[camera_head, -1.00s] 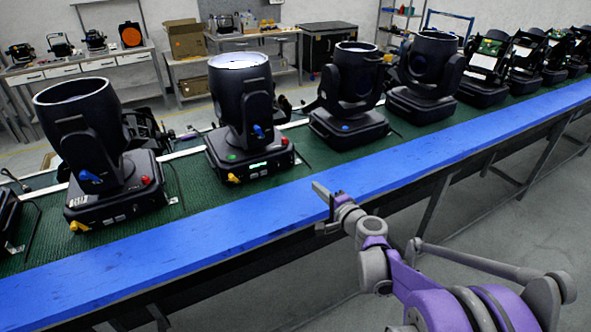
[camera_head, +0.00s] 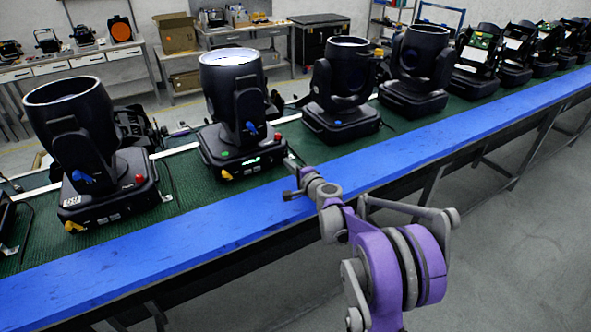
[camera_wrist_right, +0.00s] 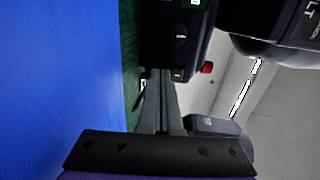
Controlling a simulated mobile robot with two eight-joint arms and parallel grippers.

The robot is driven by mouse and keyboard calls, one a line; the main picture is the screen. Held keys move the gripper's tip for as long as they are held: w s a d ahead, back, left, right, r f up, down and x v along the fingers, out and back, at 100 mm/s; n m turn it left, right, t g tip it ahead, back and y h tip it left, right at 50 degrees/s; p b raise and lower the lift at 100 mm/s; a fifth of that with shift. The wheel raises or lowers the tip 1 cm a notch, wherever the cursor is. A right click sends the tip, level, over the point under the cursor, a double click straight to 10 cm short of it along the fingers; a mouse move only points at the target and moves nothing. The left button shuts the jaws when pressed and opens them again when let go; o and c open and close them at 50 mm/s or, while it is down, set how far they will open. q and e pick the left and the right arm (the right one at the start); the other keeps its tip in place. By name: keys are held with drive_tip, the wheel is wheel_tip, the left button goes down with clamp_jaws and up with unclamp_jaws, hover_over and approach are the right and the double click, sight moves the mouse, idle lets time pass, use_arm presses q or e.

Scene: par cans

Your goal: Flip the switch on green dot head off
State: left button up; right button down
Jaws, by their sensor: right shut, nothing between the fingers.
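The green dot head is a black moving-head lamp on a low base, second from left in the head view. Its green dot (camera_head: 223,154) is on the base front, with a lit green display (camera_head: 252,160), a yellow connector (camera_head: 226,174) and a red knob (camera_head: 278,137). My right gripper (camera_head: 290,164) is shut and empty, just in front of the base's right end. In the wrist view the closed fingers (camera_wrist_right: 160,74) point at the lower edge of the base (camera_wrist_right: 165,35), beside the red knob (camera_wrist_right: 207,67). I cannot tell whether they touch. The switch cannot be made out clearly.
A blue rail (camera_head: 150,250) runs along the front of the green conveyor (camera_head: 185,190). Another lamp head (camera_head: 75,110) stands to the left, and another (camera_head: 340,80) to the right, with several more beyond. Workbenches stand behind. Grey floor (camera_head: 520,240) is clear at the right.

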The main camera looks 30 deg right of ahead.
drive_tip(key=shift+w, duration=0.2)
drive_tip(key=shift+w+f, duration=0.1)
drive_tip(key=shift+w, duration=0.05)
idle(0.3)
drive_tip(key=s, duration=0.3)
drive_tip(key=s+r, duration=0.1)
drive_tip(key=s, duration=0.6)
drive_tip(key=shift+s+d+r+b, duration=0.2)
drive_tip(key=shift+s+r+b, duration=0.1)
drive_tip(key=shift+s, duration=0.1)
